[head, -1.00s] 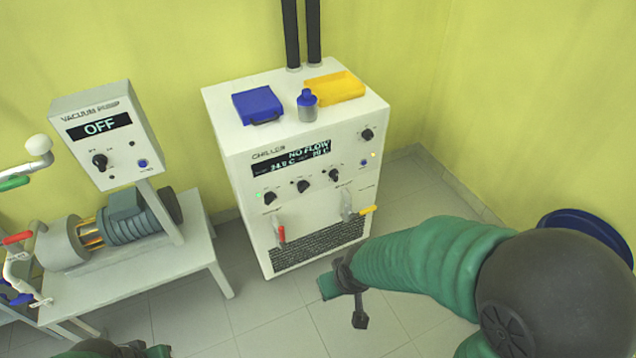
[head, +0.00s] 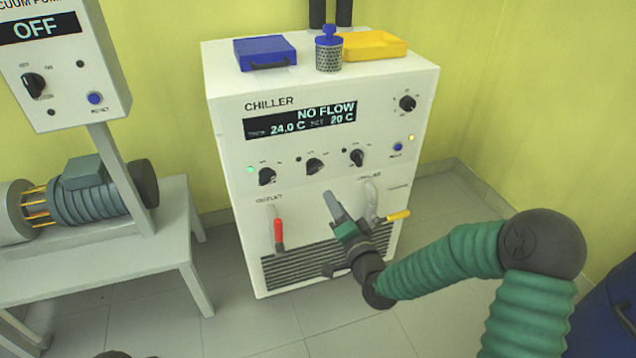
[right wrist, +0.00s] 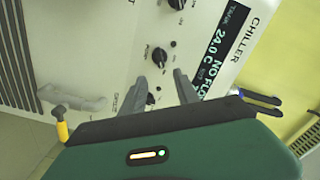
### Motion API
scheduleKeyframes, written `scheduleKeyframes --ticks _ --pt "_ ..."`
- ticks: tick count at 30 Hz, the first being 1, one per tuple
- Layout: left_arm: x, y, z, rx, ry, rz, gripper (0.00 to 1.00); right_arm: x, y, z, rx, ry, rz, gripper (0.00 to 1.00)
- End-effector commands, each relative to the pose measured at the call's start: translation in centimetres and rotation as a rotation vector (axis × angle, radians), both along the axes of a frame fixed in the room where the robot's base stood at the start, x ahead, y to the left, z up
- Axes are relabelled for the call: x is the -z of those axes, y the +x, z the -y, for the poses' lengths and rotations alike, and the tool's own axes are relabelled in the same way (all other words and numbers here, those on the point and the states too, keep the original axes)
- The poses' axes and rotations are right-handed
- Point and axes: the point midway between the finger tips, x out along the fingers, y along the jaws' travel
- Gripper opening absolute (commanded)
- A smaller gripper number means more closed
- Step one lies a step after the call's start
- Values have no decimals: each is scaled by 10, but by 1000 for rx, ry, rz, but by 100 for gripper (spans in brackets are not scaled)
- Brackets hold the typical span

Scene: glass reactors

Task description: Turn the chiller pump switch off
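The white chiller (head: 320,115) stands in the middle of the head view, its display reading NO FLOW, 24.0 C and 20 C. Under it are a left black knob (head: 267,176), a middle black knob (head: 315,166) and a right black knob (head: 357,157); another knob (head: 407,103) is at upper right. Their labels are too small to tell which is the pump switch. My right gripper (head: 328,194) is before the panel, just below the middle knob. In the right wrist view its fingers (right wrist: 158,77) are apart and empty, with the middle knob (right wrist: 160,57) beyond the gap. My left gripper is not visible.
Below the knobs are a red-handled valve (head: 278,232) and a yellow-handled valve (head: 398,215), the latter close to my right gripper. A blue case (head: 265,52), a bottle (head: 329,52) and a yellow tray (head: 374,46) are on top. The vacuum pump box (head: 62,65) stands left.

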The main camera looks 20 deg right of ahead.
Motion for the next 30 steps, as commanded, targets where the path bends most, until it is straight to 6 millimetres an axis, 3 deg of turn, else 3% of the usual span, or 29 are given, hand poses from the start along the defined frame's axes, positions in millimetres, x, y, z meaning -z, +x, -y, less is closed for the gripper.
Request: scheduleKeyframes --ticks 9,15,26,30 --pt "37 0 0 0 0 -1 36 6 84 -2 2 1 1 37" --pt "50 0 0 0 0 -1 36 5 122 -4 0 -1 -1 37" --pt "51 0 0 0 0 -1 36 1 133 -4 0 -2 -4 37" --pt "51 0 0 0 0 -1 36 1 133 -4 0 -2 -4 22"
